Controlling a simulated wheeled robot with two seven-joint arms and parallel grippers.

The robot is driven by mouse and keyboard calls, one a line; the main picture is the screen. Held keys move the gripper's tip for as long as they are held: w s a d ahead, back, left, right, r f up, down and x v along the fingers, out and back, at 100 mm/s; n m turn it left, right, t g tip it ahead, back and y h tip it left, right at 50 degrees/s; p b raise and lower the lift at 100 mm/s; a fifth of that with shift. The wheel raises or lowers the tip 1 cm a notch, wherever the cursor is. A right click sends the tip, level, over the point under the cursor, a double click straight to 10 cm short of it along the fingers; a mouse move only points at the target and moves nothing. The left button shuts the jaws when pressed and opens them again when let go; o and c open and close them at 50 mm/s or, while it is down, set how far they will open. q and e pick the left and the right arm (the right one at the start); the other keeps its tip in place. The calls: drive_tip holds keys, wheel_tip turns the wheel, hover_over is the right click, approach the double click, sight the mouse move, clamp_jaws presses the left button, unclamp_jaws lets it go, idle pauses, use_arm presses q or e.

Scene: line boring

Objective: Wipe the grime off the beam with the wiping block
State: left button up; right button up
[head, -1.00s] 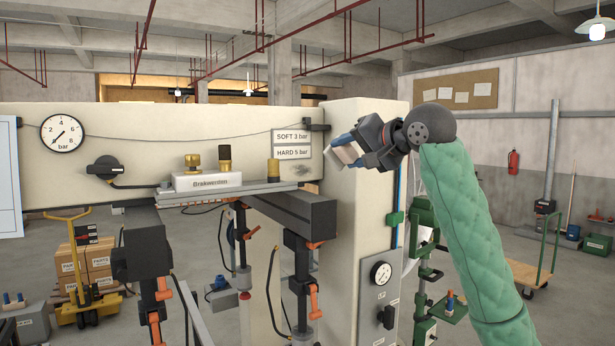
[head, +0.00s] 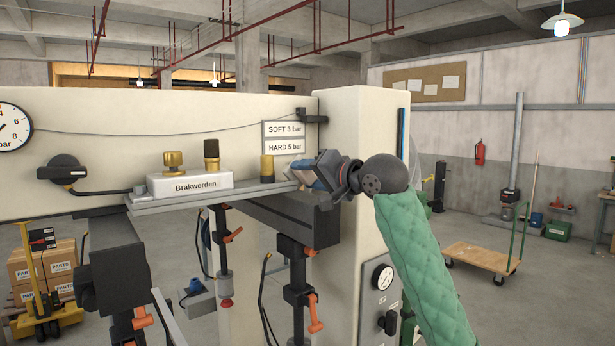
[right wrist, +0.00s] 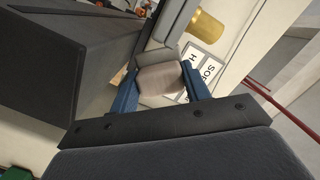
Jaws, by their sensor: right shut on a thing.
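My right gripper (head: 308,174) is at the right end of the cream beam (head: 100,108), just below the SOFT/HARD pressure signs. In the right wrist view its blue fingers (right wrist: 160,86) are shut on the wiping block (right wrist: 160,78), a small brownish-grey block. The block is close to the beam face; whether it touches cannot be told. The gripper and block cover the patch of beam under the signs, and no grime shows now. My left gripper is not in view.
A grey ledge (head: 200,197) with the white Brakwerden manifold (head: 190,185) and brass fittings sticks out left of the gripper. A dark rail (head: 295,214) lies just below the gripper. A cream column (head: 365,130) stands behind it.

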drive_tip(key=x, duration=0.4)
drive_tip(key=shift+w, duration=0.25)
drive_tip(key=shift+w+a+r, duration=0.1)
drive_tip(key=shift+w+r, duration=0.05)
drive_tip(key=shift+w, duration=0.1)
drive_tip(key=shift+w+a, duration=0.2)
drive_tip(key=shift+w, duration=0.05)
drive_tip(key=shift+w+a, duration=0.4)
drive_tip(key=shift+w, duration=0.2)
idle(0.6)
drive_tip(key=shift+d, duration=0.1)
